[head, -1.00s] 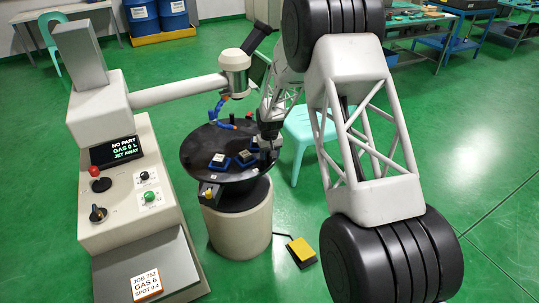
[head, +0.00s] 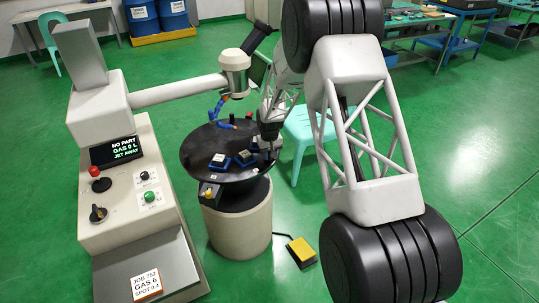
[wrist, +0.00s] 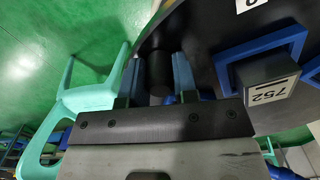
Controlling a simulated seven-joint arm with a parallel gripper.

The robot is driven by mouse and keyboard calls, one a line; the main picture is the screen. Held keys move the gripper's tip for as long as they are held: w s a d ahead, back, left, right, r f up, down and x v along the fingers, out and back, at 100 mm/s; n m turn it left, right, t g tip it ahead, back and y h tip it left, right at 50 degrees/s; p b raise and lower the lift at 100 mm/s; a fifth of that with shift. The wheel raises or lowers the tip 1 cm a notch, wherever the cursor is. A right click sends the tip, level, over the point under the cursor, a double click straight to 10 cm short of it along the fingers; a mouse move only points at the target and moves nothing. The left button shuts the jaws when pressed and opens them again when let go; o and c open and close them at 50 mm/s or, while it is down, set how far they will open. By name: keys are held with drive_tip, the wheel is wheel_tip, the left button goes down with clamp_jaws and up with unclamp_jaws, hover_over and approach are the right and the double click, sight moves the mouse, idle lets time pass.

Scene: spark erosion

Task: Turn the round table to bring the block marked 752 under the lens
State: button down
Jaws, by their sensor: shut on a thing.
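The black round table (head: 205,180) stands on a pale drum and carries several blocks in blue holders. The block marked 752 (wrist: 270,85) sits in a blue holder in the wrist view, right of my gripper, its label upside down. I cannot tell which block it is in the head view. My gripper (wrist: 158,75) is shut on a black round knob (wrist: 159,68) at the table's rim, one finger on each side. In the head view my gripper (head: 269,135) is at the table's right edge. The lens head (head: 234,72) hangs over the table's far side.
A blue jointed hose (head: 217,112) reaches down near the lens. The console screen (head: 115,151) reads NO PART, GAS 0 L, JET AWAY. A job card (head: 146,284) lies in front. A teal stool (head: 305,130) stands close behind the table; a yellow pedal (head: 301,250) is on the floor.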

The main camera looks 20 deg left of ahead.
drive_tip(key=shift+w, duration=0.15)
drive_tip(key=shift+w+d+n, duration=0.15)
drive_tip(key=shift+w+n, duration=0.85)
drive_tip(key=shift+w, duration=0.65)
drive_tip(key=w+n, duration=0.1)
drive_tip(key=w, duration=0.1)
drive_tip(key=w+n, duration=0.1)
drive_tip(key=w, duration=0.1)
drive_tip(key=w+a+n, duration=0.1)
drive_tip(key=w, duration=0.1)
drive_tip(key=shift+w+a+n, duration=0.25)
drive_tip(key=shift+w+n, duration=0.2)
drive_tip(key=shift+w, duration=0.2)
drive_tip(key=shift+w+a+n, duration=0.3)
drive_tip(key=shift+w+n, duration=0.2)
drive_tip(key=shift+w, duration=0.15)
drive_tip(key=shift+w+a+n, duration=0.25)
drive_tip(key=shift+w+n, duration=0.2)
drive_tip(key=shift+w, duration=0.2)
drive_tip(key=c, duration=0.9)
unclamp_jaws()
drive_tip(key=shift+r, duration=0.1)
drive_tip(key=shift+r, duration=3.8)
